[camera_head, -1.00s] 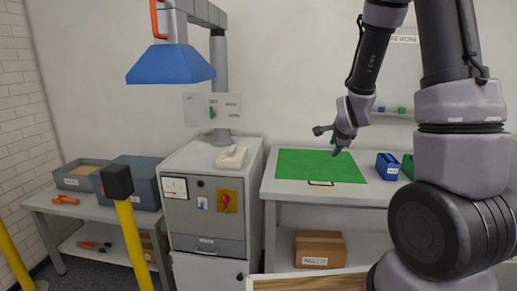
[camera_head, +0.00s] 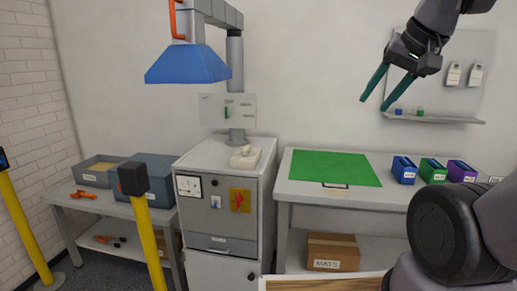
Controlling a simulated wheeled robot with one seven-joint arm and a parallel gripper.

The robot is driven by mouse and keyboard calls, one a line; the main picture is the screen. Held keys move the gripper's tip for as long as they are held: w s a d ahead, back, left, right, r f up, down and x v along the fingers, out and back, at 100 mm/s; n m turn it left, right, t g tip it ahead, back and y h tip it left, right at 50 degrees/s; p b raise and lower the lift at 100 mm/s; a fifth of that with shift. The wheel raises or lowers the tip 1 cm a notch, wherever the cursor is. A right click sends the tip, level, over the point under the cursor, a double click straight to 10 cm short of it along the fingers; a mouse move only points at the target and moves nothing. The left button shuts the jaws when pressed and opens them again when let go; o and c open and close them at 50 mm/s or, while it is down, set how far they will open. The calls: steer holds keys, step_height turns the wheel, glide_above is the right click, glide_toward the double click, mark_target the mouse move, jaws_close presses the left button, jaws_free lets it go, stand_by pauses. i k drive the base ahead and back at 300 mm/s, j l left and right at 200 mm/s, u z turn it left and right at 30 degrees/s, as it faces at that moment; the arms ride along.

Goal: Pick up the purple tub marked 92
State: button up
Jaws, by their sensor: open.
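A purple tub (camera_head: 461,172) stands upright on the right part of the white workbench, at the right end of a row of small tubs. It has a white label, too small to read. My gripper (camera_head: 374,103) is open and empty, with two teal fingers pointing down and left. It is in the air above the bench, up and to the left of the purple tub and well apart from it.
A green tub (camera_head: 433,171) and a blue tub (camera_head: 404,170) stand left of the purple one. A green mat (camera_head: 330,167) covers the bench's left part. A wall shelf (camera_head: 435,118) holds small items above the tubs. A grey cabinet (camera_head: 215,205) stands left.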

mark_target(456, 174)
steer(key=z, duration=1.3)
